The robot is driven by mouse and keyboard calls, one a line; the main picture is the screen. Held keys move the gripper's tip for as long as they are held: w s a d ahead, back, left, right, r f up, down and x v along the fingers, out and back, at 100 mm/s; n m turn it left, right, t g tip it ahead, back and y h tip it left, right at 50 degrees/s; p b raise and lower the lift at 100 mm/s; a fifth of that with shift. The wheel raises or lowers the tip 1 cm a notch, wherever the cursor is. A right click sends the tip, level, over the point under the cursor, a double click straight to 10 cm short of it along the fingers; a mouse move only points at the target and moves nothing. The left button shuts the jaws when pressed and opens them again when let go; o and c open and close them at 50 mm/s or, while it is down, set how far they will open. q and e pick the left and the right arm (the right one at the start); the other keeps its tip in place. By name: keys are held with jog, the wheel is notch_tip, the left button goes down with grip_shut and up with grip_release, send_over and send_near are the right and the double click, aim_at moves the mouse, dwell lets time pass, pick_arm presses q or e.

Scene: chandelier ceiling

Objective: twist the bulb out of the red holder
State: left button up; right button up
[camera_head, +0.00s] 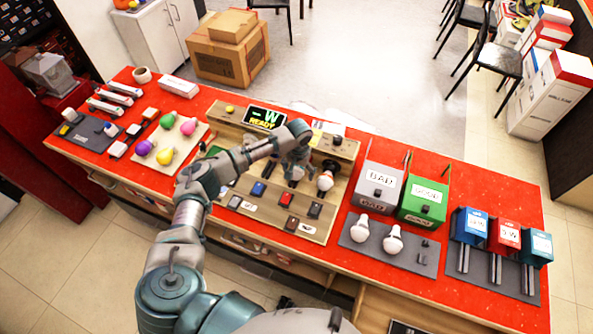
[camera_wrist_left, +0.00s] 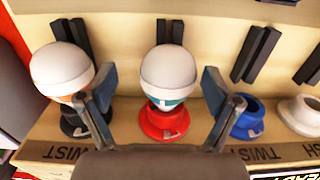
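A white round bulb (camera_wrist_left: 168,68) with a teal band stands upright in the red holder (camera_wrist_left: 165,122) in the left wrist view. My left gripper (camera_wrist_left: 158,88) is open, with one finger on each side of this bulb and a visible gap to it. In the head view my left gripper (camera_head: 297,158) points down over the middle of the wooden test board (camera_head: 318,228), and it largely hides the red holder there. My right gripper is in neither view.
A second white bulb with an orange band (camera_wrist_left: 62,70) sits in a black holder close by the left finger. A blue holder (camera_wrist_left: 246,118) and a white holder (camera_wrist_left: 298,114) are empty. BAD (camera_head: 381,182) and GOOD (camera_head: 427,198) boxes stand right of the board.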

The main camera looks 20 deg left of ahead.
pick_arm(q)
jog(key=shift+d+r, duration=0.15)
jog(key=shift+d, duration=0.15)
jog(key=c, duration=0.6)
jog(key=shift+s+a, duration=0.1)
jog(key=shift+a, duration=0.15)
jog(key=c, duration=0.4)
jog(key=shift+a+f, duration=0.15)
jog(key=shift+a, duration=0.35)
jog(key=shift+a+f, duration=0.15)
jog(key=shift+a, duration=0.35)
jog(key=shift+c, duration=1.1)
jog(key=shift+d, duration=0.65)
jog(key=shift+r, duration=0.1)
jog(key=shift+a+h+p, duration=0.3)
jog(key=shift+a+h, duration=0.05)
jog(key=shift+h, duration=0.05)
jog(key=shift+s+h+p, duration=0.1)
jog(key=shift+h+p, duration=0.25)
jog(key=shift+h, duration=0.15)
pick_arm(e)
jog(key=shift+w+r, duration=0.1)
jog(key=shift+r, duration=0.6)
pick_arm(q)
jog(key=shift+h, duration=0.6)
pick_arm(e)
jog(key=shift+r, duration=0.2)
